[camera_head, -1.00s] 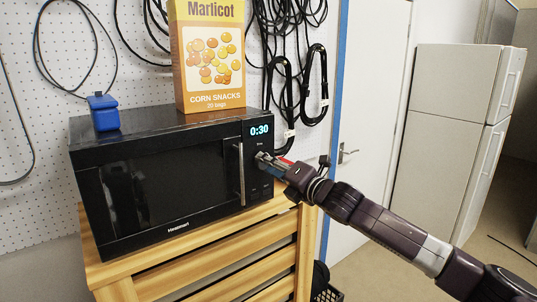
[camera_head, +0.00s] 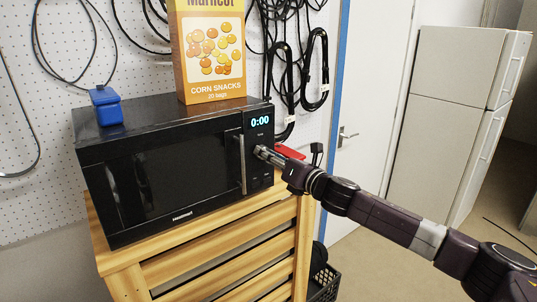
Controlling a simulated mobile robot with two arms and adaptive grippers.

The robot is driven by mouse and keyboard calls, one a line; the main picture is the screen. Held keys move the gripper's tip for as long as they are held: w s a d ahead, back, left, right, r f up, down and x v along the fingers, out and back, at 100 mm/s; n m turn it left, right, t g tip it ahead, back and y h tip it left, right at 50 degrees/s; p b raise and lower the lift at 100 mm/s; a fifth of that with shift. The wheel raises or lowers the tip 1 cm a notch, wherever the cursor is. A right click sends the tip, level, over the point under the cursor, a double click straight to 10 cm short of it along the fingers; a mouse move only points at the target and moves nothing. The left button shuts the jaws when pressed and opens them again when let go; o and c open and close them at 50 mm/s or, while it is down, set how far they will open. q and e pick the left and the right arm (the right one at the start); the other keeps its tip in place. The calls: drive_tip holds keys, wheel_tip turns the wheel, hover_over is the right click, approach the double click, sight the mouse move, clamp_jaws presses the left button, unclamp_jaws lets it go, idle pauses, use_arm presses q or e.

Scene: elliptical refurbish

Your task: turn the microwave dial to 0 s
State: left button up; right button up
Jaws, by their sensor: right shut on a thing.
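The black microwave (camera_head: 165,170) sits on a wooden slatted stand. Its display (camera_head: 260,121) at the upper right of the front reads 0:00. My right gripper (camera_head: 262,152) reaches in from the right and is shut on the dial (camera_head: 258,150) on the control panel, just below the display. The gripper's fingers hide most of the dial. The microwave door is closed, with a vertical handle (camera_head: 241,163) just left of the gripper. My left gripper is not in view.
A yellow corn snacks box (camera_head: 210,55) and a blue container (camera_head: 106,106) stand on top of the microwave. A red thing (camera_head: 290,152) lies behind my right gripper. Black cables (camera_head: 315,70) hang on the pegboard. A white fridge (camera_head: 445,130) stands at the right.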

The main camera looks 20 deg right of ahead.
drive_tip(key=shift+f, duration=0.25)
drive_tip(key=o, duration=0.9)
drive_tip(key=shift+c, duration=0.2)
drive_tip(key=o, duration=0.3)
drive_tip(key=shift+r, duration=0.15)
drive_tip(key=shift+d, duration=0.1)
drive_tip(key=v, duration=1.2)
